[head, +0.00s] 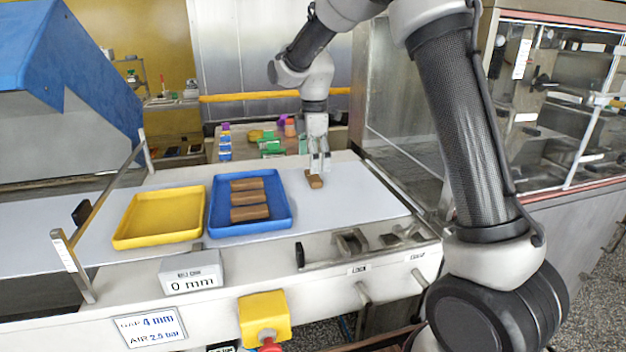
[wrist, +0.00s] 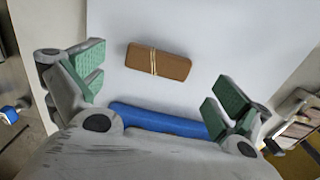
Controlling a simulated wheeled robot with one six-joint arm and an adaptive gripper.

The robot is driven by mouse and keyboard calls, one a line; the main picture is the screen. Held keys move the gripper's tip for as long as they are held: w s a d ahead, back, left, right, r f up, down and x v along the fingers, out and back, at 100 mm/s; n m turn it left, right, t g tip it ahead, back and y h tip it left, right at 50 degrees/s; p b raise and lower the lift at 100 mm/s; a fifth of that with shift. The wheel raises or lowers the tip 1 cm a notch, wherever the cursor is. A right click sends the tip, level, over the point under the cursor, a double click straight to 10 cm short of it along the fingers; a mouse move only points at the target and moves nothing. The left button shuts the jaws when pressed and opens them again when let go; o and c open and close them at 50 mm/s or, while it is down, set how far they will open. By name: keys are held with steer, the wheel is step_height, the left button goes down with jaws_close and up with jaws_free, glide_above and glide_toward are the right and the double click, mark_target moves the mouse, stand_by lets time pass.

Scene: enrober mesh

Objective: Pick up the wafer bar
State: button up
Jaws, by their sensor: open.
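The wafer bar (head: 314,182) is a short brown bar lying alone on the white belt, right of the blue tray. In the wrist view the wafer bar (wrist: 158,61) shows pale stripes across its middle and lies slightly tilted. My gripper (head: 319,174) points down just above or beside the bar in the head view; the exact gap cannot be told. In the wrist view my gripper (wrist: 160,85) is open, its green pads far apart, with nothing between them. The bar lies ahead of the pads, between their lines.
The blue tray (head: 281,220) holds three brown bars, and its edge shows in the wrist view (wrist: 160,121). An empty yellow tray (head: 160,218) stands left of it. A metal rail (head: 98,205) crosses the belt at left. The belt around the bar is clear.

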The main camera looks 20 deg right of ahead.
mark_target(314, 175)
step_height(314, 175, down, 4)
steer(key=shift+d+r, duration=0.1)
steer(key=c, duration=0.9)
steer(key=shift+o, duration=0.2)
steer(key=shift+w, duration=0.1)
